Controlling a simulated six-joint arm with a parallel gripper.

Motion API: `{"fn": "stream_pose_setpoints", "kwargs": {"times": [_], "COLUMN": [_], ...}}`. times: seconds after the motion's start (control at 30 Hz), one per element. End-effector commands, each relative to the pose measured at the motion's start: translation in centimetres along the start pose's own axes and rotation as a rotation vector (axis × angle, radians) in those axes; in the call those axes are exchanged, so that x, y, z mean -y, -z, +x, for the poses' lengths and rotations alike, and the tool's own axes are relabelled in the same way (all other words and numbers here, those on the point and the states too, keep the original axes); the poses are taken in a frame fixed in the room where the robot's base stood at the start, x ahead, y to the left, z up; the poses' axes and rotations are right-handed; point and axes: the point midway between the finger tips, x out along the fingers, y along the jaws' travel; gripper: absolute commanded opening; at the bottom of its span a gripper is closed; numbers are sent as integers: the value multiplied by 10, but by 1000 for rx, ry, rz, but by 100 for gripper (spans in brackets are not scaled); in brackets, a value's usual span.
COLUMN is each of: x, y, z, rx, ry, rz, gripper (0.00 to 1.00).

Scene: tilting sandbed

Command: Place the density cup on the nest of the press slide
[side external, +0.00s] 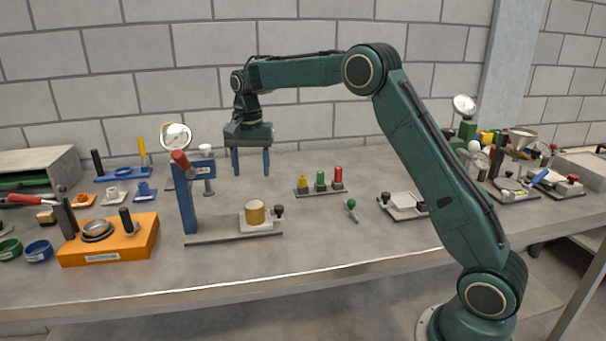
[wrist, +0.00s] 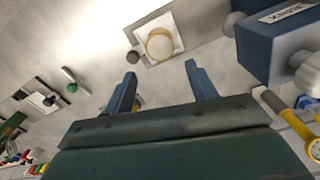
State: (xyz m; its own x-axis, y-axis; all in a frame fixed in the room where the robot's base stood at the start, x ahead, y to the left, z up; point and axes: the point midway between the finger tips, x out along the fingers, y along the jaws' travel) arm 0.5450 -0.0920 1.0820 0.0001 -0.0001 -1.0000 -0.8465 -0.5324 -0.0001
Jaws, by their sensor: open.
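The density cup (side external: 255,212) is a round tan-gold cup. It stands upright on the white square nest (side external: 270,226) at the right end of the press slide (side external: 215,237). The blue press (side external: 187,200), with a dial and red handle, stands at the slide's left end. In the wrist view the cup (wrist: 160,45) sits inside the white nest (wrist: 176,33), beyond my fingertips. My gripper (side external: 251,172) is open and empty, pointing down above the bench behind the press and slide, clear of the cup. Its two blue fingers (wrist: 160,72) are spread apart in the wrist view.
An orange block with a metal bowl (side external: 110,243) stands left of the press. A rack with yellow, green and red pegs (side external: 320,186) is right of my gripper. A green-knobbed tool (side external: 351,207) and a white plate (side external: 403,203) lie farther right. Bench between them is bare.

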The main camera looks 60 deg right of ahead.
Motion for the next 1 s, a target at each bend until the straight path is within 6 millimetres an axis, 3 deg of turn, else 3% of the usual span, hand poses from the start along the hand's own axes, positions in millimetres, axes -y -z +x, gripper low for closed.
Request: {"fn": "stream_pose_setpoints", "kwargs": {"times": [0.17, 0.37, 0.7, 1.0], "x": [-2, -13, -55, -103], "y": [-4, -22, -78, -132], "z": [-6, -29, -81, -108], "rx": [-5, -28, -99, -174], "ry": [5, 30, 93, 144], "rz": [-14, -77, -272, -451], "gripper": [57, 57, 57, 57]}}
